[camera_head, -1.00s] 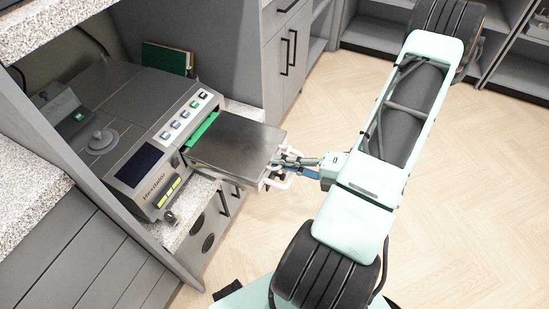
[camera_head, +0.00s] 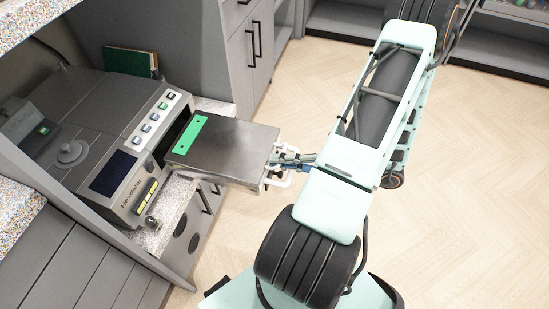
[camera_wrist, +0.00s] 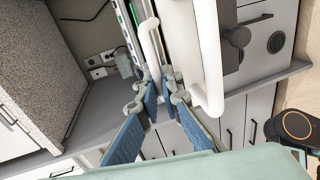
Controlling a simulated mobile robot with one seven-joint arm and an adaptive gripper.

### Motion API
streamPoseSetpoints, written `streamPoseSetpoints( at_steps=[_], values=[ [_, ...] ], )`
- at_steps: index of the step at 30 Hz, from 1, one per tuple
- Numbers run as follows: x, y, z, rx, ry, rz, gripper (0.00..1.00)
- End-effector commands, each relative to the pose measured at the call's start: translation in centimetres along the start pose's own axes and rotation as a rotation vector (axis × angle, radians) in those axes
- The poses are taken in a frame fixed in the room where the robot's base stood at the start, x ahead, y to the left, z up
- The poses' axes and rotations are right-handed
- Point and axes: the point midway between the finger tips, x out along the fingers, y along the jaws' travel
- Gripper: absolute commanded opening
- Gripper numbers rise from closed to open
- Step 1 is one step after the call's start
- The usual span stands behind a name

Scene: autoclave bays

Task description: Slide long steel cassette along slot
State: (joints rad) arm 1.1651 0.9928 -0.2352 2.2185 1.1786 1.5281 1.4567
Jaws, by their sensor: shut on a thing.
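The long steel cassette (camera_head: 232,150) is a flat grey metal box with a green strip (camera_head: 189,134) across its top near the inner end. It lies level in front of the dark slot (camera_head: 172,133) of the autoclave (camera_head: 115,150), with most of its length outside. I cannot tell whether its inner end is still in the slot. My gripper (camera_head: 284,160) is shut on the white handle at the cassette's outer end. In the wrist view the blue-padded fingers (camera_wrist: 161,80) close around one white bar (camera_wrist: 151,38); a second white bar (camera_wrist: 209,60) stands beside them.
The autoclave stands on a speckled counter (camera_head: 160,232) in a bay, with a green book (camera_head: 130,61) behind it. A grey cabinet (camera_head: 245,50) with black handles rises behind the cassette. The wooden floor (camera_head: 470,170) at right is clear.

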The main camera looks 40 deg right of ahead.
Motion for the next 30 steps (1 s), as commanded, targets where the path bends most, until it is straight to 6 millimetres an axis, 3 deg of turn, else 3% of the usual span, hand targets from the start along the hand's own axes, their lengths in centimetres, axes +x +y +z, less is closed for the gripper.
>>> streamPoseSetpoints(
  at_steps=[7, 9, 13, 23, 30],
  values=[
    [-0.2, -0.1, -0.1, 0.001, 0.0, -0.002, 0.0],
    [-0.2, -0.1, -0.1, 0.001, 0.0, -0.003, 0.12],
    [-0.2, -0.1, -0.1, 0.001, 0.001, -0.002, 0.26],
    [-0.4, -0.1, 0.0, 0.0, 0.0, -0.002, 0.26],
    [-4.2, -0.1, 0.1, -0.001, -0.003, -0.004, 0.26]
  ],
)
